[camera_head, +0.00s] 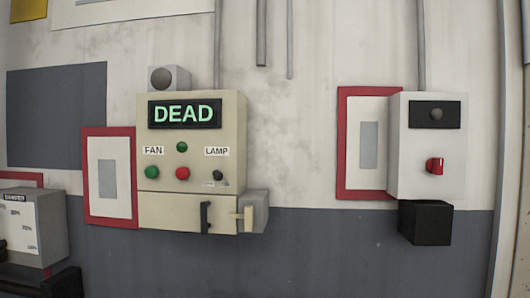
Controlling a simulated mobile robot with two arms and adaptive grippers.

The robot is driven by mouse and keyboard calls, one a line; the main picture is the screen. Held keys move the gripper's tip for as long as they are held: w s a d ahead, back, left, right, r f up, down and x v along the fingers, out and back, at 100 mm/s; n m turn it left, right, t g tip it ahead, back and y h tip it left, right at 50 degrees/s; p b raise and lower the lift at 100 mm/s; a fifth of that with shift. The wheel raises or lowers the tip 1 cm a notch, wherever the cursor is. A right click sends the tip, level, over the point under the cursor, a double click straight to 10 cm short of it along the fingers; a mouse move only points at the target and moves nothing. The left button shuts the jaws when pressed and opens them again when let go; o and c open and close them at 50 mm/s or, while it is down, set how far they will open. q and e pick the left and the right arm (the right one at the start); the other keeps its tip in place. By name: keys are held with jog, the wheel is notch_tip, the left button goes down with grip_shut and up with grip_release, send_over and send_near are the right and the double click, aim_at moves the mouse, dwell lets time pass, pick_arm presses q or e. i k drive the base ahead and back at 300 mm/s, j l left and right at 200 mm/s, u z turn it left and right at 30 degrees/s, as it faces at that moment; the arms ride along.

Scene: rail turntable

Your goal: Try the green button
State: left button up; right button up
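A beige control box (192,210) is mounted on the wall left of the middle. Its display (184,113) reads "DEAD" in green letters. A green button (152,171) sits below the label "FAN" (153,151), at the left of the panel. A red button (183,173) is beside it on the right. A smaller green dome (182,147) sits above the red button; I cannot tell whether it is a button or a light. Neither gripper shows in the head view, and nothing is seen touching the green button.
A small toggle (217,175) sits under the label "LAMP" (217,152). A dark handle (205,217) and a pale lever (243,219) stick out low on the box. A white box (398,170) with a red knob (434,166) hangs right. A grey "DAMPER" box (52,225) is left.

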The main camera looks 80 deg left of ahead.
aim_at(151, 171)
jog(key=i+l+u, duration=0.1)
jog(key=i+u, duration=0.25)
jog(key=i+l+u, duration=0.15)
jog(key=u, duration=0.2)
jog(key=i+u, duration=0.15)
jog(key=u, duration=2.6)
